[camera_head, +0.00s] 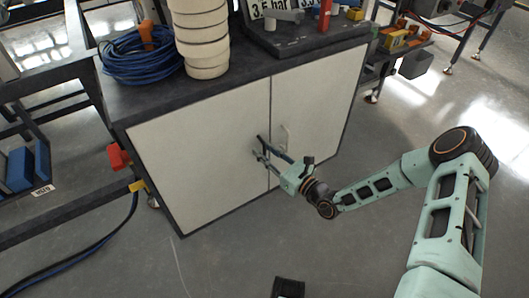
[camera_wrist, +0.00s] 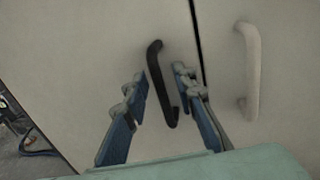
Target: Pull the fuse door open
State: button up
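A low cabinet has two pale doors, a left door (camera_head: 195,165) and a right door (camera_head: 312,100), both closed with a thin dark seam between them. Nothing legible marks either as the fuse door. The left door carries a black bar handle (camera_wrist: 156,75) near the seam; the right door carries a whitish handle (camera_wrist: 251,72), also visible in the head view (camera_head: 285,139). My gripper (camera_head: 263,156) is at the left door by the black handle. In the wrist view its blue-grey fingers are open, one on each side of the black handle, with visible gaps.
The dark cabinet top (camera_head: 150,96) holds a coiled blue hose (camera_head: 140,62), a stack of cream rings (camera_head: 203,40) and a dark device (camera_head: 305,38). A red item (camera_head: 118,156) sits left of the cabinet. The floor before the doors looks mostly clear.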

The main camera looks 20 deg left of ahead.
jog(key=shift+c, duration=0.6)
grip_shut()
jog(key=shift+s, duration=0.1)
